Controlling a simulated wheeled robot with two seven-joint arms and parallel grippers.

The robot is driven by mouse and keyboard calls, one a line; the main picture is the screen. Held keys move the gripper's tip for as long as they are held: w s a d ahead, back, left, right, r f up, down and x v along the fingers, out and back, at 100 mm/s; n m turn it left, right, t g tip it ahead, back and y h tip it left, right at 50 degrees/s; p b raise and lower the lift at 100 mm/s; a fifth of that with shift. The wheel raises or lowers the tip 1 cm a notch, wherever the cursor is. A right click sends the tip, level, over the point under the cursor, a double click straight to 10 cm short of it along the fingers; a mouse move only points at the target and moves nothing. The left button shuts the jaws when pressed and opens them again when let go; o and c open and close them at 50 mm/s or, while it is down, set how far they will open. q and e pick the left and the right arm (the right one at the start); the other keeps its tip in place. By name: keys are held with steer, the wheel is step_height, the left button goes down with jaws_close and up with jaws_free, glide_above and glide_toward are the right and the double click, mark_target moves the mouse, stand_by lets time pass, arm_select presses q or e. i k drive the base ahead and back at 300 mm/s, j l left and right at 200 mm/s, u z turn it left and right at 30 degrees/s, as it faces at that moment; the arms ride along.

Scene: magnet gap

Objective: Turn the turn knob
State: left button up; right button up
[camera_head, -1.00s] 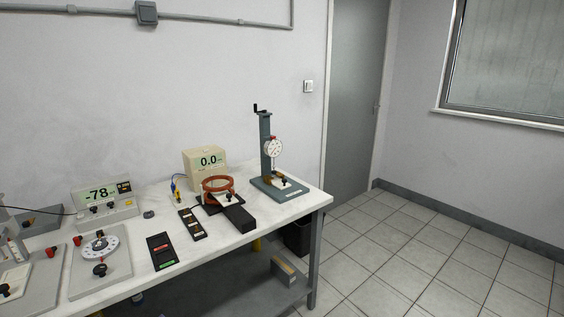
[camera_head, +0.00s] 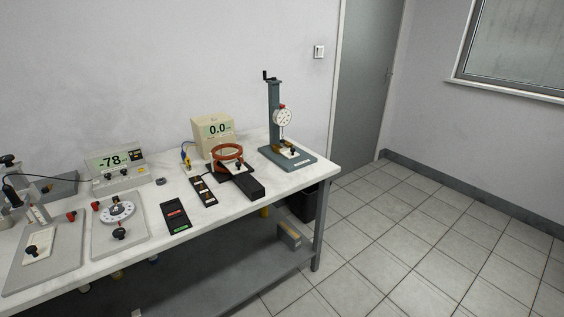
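Several black knobs show on the bench, and I cannot tell which one is the turn knob. One black knob (camera_head: 119,233) stands on a grey plate (camera_head: 140,238) in front of a round white dial (camera_head: 117,212). Another black knob (camera_head: 31,250) sits on a white card on the grey plate at the far left (camera_head: 62,262). A small black knob (camera_head: 238,166) is by the copper-coloured ring coil (camera_head: 228,148), and one more (camera_head: 292,151) is on the base of the dial-gauge stand (camera_head: 274,110). Neither of my grippers is in view.
The white bench (camera_head: 205,222) runs from the left to the middle. It carries a meter reading -78 (camera_head: 118,172), a meter reading 0.0 (camera_head: 213,131), and a black box with red and green labels (camera_head: 174,215). A grey shelf (camera_head: 215,283) lies below. The tiled floor (camera_head: 430,240) at right is clear.

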mark_target(119, 234)
steer(key=u, duration=1.25)
